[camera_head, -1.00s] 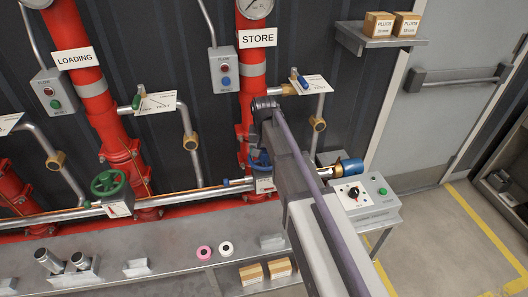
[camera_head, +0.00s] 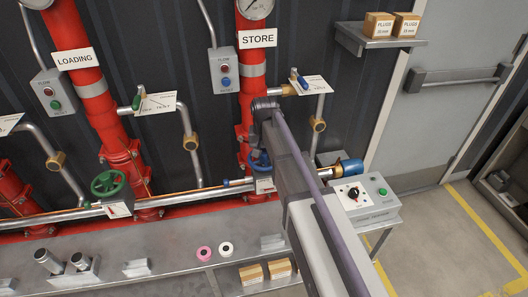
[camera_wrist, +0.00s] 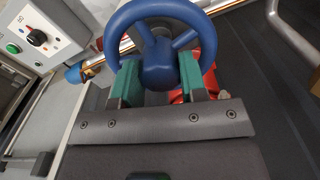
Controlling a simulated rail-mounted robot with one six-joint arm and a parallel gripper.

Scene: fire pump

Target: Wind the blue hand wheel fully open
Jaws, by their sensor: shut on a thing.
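The blue hand wheel (camera_wrist: 160,62) fills the top middle of the wrist view, with its hub, spokes and rim showing. My gripper (camera_wrist: 160,82) is shut on it, with one green finger pad on each side of the hub. In the head view the blue hand wheel (camera_head: 259,160) sits low on the red STORE pipe, partly hidden behind my arm. My fingertips are hidden there. A white label plate (camera_head: 265,185) shows just below the wheel, too small to read.
A green hand wheel (camera_head: 109,184) stands to the left below the LOADING pipe. A grey control box (camera_head: 370,197) with a black knob and a green button stands close to the right of my arm. A bench (camera_head: 150,245) runs along the front.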

